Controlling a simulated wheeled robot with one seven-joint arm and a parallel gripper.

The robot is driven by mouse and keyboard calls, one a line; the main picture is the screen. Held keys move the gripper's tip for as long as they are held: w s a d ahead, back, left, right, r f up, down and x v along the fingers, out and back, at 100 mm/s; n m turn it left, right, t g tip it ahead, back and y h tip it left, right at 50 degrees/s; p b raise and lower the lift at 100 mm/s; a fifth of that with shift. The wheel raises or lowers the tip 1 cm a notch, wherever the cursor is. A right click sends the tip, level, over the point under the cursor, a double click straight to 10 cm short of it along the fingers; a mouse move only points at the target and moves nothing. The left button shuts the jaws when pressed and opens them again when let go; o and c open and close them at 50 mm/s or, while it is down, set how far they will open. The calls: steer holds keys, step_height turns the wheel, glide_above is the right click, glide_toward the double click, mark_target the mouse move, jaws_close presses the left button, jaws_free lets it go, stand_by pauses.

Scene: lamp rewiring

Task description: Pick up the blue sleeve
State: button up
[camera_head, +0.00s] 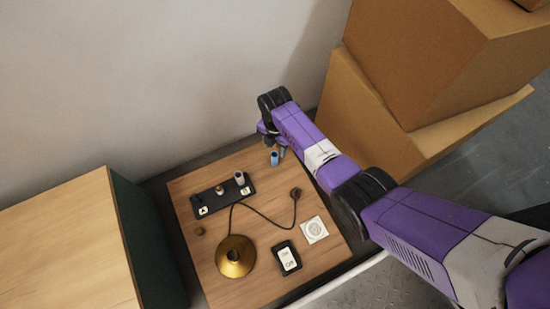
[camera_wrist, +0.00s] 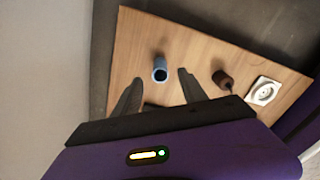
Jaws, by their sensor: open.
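The blue sleeve (camera_head: 274,158) stands upright on the wooden board, near its far right corner in the head view. In the wrist view the blue sleeve (camera_wrist: 159,70) shows as a short hollow tube, seen between and beyond the two fingertips. My gripper (camera_wrist: 158,78) is open and empty. In the head view my gripper (camera_head: 278,146) is right over or beside the sleeve, and its far finger is partly hidden. I cannot tell the exact height gap, and no contact shows.
The wooden board (camera_head: 185,240) carries a black tray (camera_head: 212,202) with small parts, a brass lamp base (camera_head: 235,257), a cord with a brown plug (camera_head: 296,192), a white square plate (camera_head: 314,230) and a black device (camera_head: 286,258). Cardboard boxes (camera_head: 370,115) stand at the right.

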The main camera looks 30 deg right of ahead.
mark_target(275, 156)
steer(key=shift+s+a+f+b, duration=0.1)
steer(key=shift+a+f+b, duration=0.05)
steer(key=shift+f+b, duration=1.2)
steer(key=shift+a+f+b, duration=0.1)
steer(key=shift+f+b, duration=0.7)
steer(key=shift+f, duration=0.95)
steer(key=shift+r, duration=0.1)
jaws_close()
